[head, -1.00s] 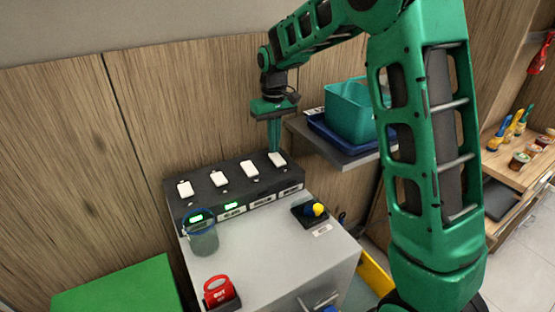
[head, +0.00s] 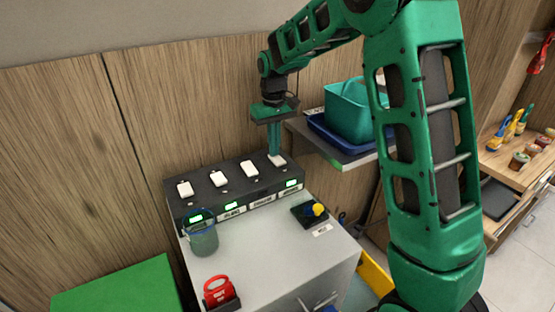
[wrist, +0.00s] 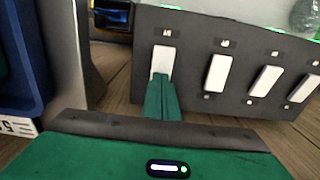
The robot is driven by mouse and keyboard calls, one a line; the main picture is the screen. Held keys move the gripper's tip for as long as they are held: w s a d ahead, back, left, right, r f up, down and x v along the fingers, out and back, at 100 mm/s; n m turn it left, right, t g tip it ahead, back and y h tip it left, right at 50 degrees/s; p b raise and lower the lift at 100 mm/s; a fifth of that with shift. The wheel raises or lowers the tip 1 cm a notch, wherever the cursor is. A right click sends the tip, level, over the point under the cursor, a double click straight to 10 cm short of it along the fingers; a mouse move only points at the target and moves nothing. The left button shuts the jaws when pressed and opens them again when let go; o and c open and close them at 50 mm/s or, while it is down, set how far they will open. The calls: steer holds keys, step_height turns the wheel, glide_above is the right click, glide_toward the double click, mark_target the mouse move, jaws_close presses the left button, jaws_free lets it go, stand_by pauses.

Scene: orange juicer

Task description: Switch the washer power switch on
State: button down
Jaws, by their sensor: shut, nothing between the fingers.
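A dark switch panel (head: 236,185) with several white rocker switches in a row stands at the back of a grey cabinet. My gripper (head: 276,153) points down with its fingers together, its tip on the rightmost white switch (head: 281,161). In the wrist view my gripper (wrist: 162,80) meets the lower part of this same switch (wrist: 163,57), which is leftmost there. The green light (head: 291,183) under it is lit. The two lights under the left switches are lit too; the third from the left is dark. The label lettering is too small to read surely.
A shelf (head: 345,155) with a teal bin (head: 348,105) in a blue tray (head: 335,136) is close to the right of my gripper. A clear jar (head: 203,236), a red-handled item (head: 219,291) and a black holder with a yellow knob (head: 318,209) are on the cabinet.

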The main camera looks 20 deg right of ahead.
step_height(320, 180, up, 7)
stand_by(1.1)
steer(key=s+d+r+m, duration=0.2)
steer(key=s+d+m, duration=0.2)
steer(key=s+d, duration=1.2)
steer(key=s+d+f+m, duration=0.1)
steer(key=s+f+m, duration=0.1)
steer(key=s, duration=1)
steer(key=s+d+f+m, duration=0.1)
steer(key=s+f+m, duration=0.1)
steer(key=s, duration=1)
steer(key=shift+s+f+m, duration=0.2)
steer(key=shift+f+m, duration=0.1)
steer(key=shift+f, duration=0.5)
